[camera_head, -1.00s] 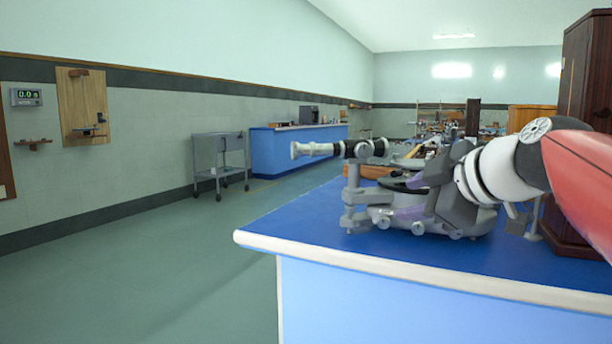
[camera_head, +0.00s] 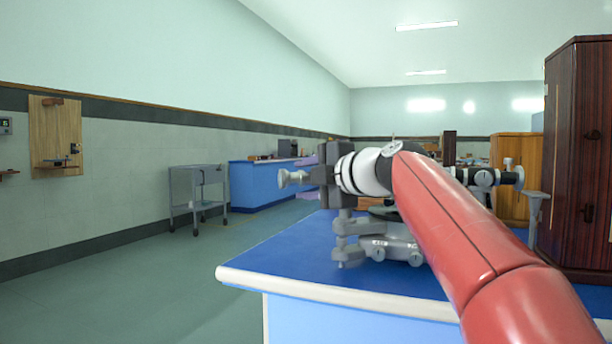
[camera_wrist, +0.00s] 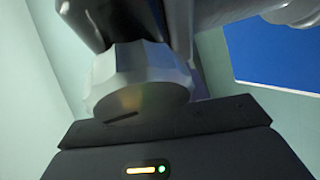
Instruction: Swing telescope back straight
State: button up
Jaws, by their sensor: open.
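The grey spectrometer (camera_head: 385,245) stands on the blue bench. One tube end with a pale grey knob (camera_head: 291,179) points left past the bench's left edge. Another dark tube with a grey end (camera_head: 487,177) points right. I cannot tell for certain which tube is the telescope. My gripper (camera_head: 309,176) is open at the left tube, with its purple-tipped fingers seen above and below it. In the wrist view a grey faceted knob (camera_wrist: 140,82) sits close in front of the gripper. My red arm hides much of the instrument's middle. Contact is not clear.
The blue bench top (camera_head: 285,262) is clear at its front left. A dark wooden cabinet (camera_head: 580,160) stands at the right. A grey trolley (camera_head: 198,190) and another blue bench (camera_head: 255,186) stand behind, to the left. The floor at left is free.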

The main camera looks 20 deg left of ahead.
jog(key=shift+w+a, duration=0.1)
jog(key=shift+a, duration=0.05)
jog(key=shift+c, duration=0.2)
grip_shut()
